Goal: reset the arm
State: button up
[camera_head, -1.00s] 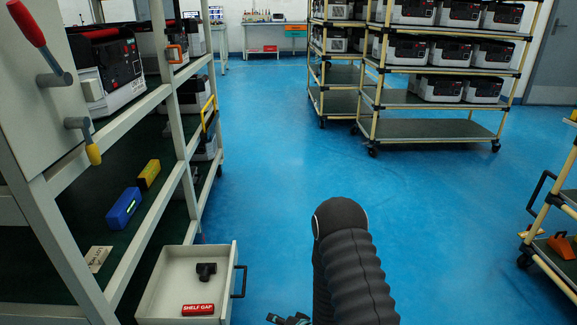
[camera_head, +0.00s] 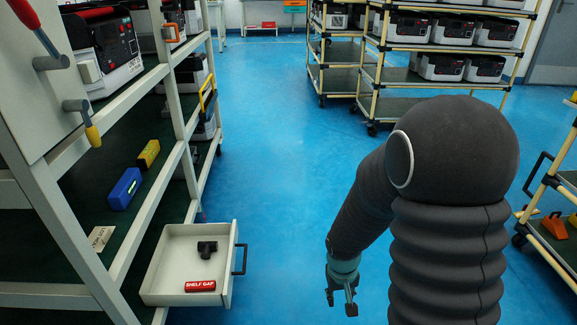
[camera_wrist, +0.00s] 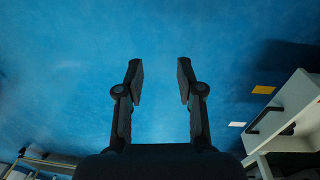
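My gripper (camera_head: 341,298) hangs below my dark, ribbed arm in the head view, right of the open drawer and apart from it. In the wrist view my gripper (camera_wrist: 159,82) shows two dark fingers spread apart with only blue floor between them. It is open and holds nothing. My upper arm covers much of the right-centre of the head view.
An open drawer (camera_head: 238,240) holds a black fitting (camera_head: 207,249) and a red "SHELF GAP" block (camera_head: 200,286). Blue (camera_head: 125,189) and yellow (camera_head: 148,154) blocks lie on the left rack's shelf. Wheeled racks (camera_head: 420,108) stand behind. Blue floor (camera_head: 280,150) is clear between.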

jog(key=s+r+t, duration=0.1)
jog(key=s+r, duration=0.3)
jog(key=r, duration=0.6)
jog(key=s+d+r+m+t+p, duration=0.1)
jog(key=s+r, duration=0.4)
jog(key=r, duration=0.5)
jog(key=s+d+r+t+p, duration=0.1)
jog(key=s+r+t, duration=0.2)
jog(key=r, duration=0.7)
jog(key=shift+s+r+y, duration=0.25)
jog(key=shift+s+y, duration=0.15)
jog(key=shift+s, duration=0.6)
